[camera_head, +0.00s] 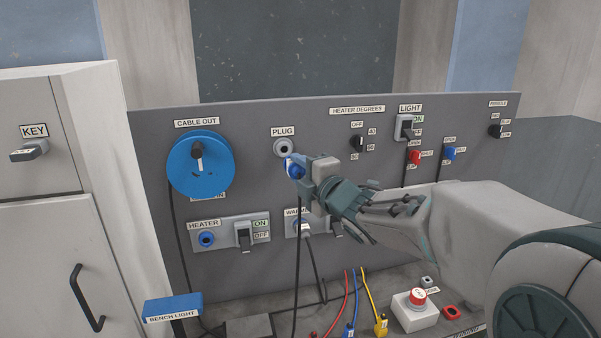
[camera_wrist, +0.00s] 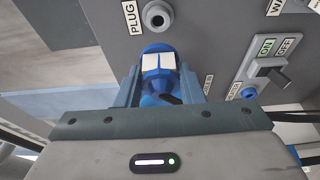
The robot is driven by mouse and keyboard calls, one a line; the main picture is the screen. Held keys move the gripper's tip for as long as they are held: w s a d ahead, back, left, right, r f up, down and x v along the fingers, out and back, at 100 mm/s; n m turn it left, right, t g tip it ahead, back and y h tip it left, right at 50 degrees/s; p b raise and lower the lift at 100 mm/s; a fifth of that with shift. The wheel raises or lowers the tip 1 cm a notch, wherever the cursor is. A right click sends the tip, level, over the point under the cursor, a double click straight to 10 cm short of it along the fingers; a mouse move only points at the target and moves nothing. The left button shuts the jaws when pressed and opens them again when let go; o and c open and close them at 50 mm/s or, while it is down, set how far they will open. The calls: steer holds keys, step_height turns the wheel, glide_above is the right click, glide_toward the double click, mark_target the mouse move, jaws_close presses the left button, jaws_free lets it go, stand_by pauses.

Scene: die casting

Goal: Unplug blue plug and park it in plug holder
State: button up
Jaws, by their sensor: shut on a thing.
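My gripper (camera_head: 300,170) is shut on the blue plug (camera_head: 293,165), in front of the grey panel. A dark cable hangs down from the plug. The round grey plug holder (camera_head: 283,147), under the PLUG label, is empty and just above and left of the plug. In the wrist view, the blue plug (camera_wrist: 160,75) sits between both fingers, with pale flat faces toward the camera. The plug holder (camera_wrist: 157,15) shows just beyond it, and the two look apart. The blue HEATER socket (camera_head: 206,238) is empty at lower left.
A blue cable reel (camera_head: 200,163) is left of the holder. A second socket (camera_head: 303,228) with a plug and cable is below my gripper. The heater degrees knob (camera_head: 357,144) and light switch (camera_head: 406,127) are to the right. Colored cables and a red button (camera_head: 417,297) are on the bench.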

steer(key=shift+w+a, duration=0.25)
steer(key=shift+w, duration=0.65)
steer(key=shift+w+a, duration=0.3)
steer(key=shift+w, duration=0.65)
steer(key=shift+w+a, duration=0.25)
steer(key=shift+w, duration=0.65)
steer(key=shift+b, duration=1.1)
steer(key=shift+w+a, duration=0.2)
steer(key=shift+w, duration=0.5)
steer(key=shift+w+a, duration=0.15)
steer(key=shift+w, duration=0.55)
steer(key=o, duration=1.2)
steer(key=shift+c, duration=0.2)
steer(key=b+v, duration=0.2)
steer(key=v, duration=1.1)
steer(key=shift+s+d+b, duration=0.2)
steer(key=shift+s+b, duration=0.15)
